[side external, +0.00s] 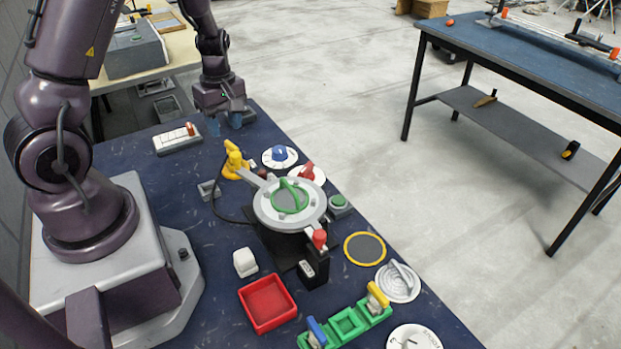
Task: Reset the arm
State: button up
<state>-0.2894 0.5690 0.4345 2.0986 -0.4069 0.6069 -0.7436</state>
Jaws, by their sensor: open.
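My gripper (227,123) hangs over the far end of the dark blue table (222,289). It points down, and its bluish fingertips are apart with nothing visible between them. It is above and behind the yellow piece (235,161) and to the right of a white switch box (178,139) with an orange-red knob. The fingertips are close to the table surface in the picture; I cannot tell their exact height.
A round grey device (265,208) with a green handle stands mid-table. Around it are a blue knob (279,155), a red tray (267,303), a white cube (245,262), a yellow-ringed disc (365,248), a grey dial (398,283) and a green holder (347,322).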

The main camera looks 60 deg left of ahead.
jog(key=s+d+r+m+t, duration=0.3)
jog(key=d+r+m, duration=0.7)
jog(key=r, duration=0.1)
jog(key=s+d+r+m+t, duration=0.3)
jog(key=s+d+r+m, duration=0.1)
jog(key=d+r+m, duration=0.6)
notch_tip(320, 180, up, 2)
jog(key=shift+d+r, duration=0.15)
jog(key=shift+d, duration=0.25)
